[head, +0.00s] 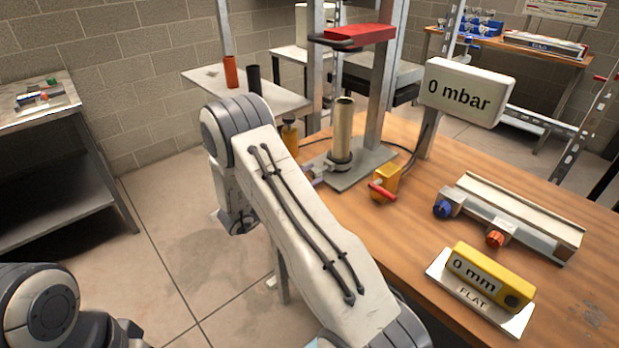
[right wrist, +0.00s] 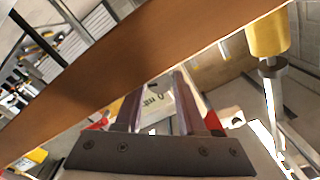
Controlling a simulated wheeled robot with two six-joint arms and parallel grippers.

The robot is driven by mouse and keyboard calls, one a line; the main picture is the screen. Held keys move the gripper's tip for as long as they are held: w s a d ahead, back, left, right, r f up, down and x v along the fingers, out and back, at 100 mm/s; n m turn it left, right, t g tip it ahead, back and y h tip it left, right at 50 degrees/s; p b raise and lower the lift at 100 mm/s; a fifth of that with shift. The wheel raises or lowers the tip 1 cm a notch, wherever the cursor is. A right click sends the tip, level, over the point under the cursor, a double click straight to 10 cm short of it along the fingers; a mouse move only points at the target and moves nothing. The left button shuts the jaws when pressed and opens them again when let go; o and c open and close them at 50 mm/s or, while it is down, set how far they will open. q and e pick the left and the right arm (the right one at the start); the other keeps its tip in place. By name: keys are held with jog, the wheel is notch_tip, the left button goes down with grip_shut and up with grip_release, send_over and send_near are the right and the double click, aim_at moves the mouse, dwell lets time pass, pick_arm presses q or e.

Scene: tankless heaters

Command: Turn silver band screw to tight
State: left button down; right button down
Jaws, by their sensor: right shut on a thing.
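A tan upright cylinder (head: 344,130) stands on a grey metal stand (head: 368,166) on the wooden bench. A dark ring with a silver band (head: 340,167) is around its foot. My right gripper (head: 316,174) is at the left side of this foot, mostly hidden behind my right arm. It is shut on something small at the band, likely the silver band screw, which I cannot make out. The right wrist view shows its two fingers (right wrist: 160,95) reaching forward; what lies between their tips is unclear. My left gripper is out of view.
A display (head: 468,92) reads 0 mbar. A grey rail (head: 515,215) with blue and orange knobs and a yellow gauge (head: 490,272) reading 0 mm above FLAT lie at right. A red clamp (head: 358,36) is overhead.

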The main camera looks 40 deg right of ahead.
jog(key=c, duration=0.5)
grip_release()
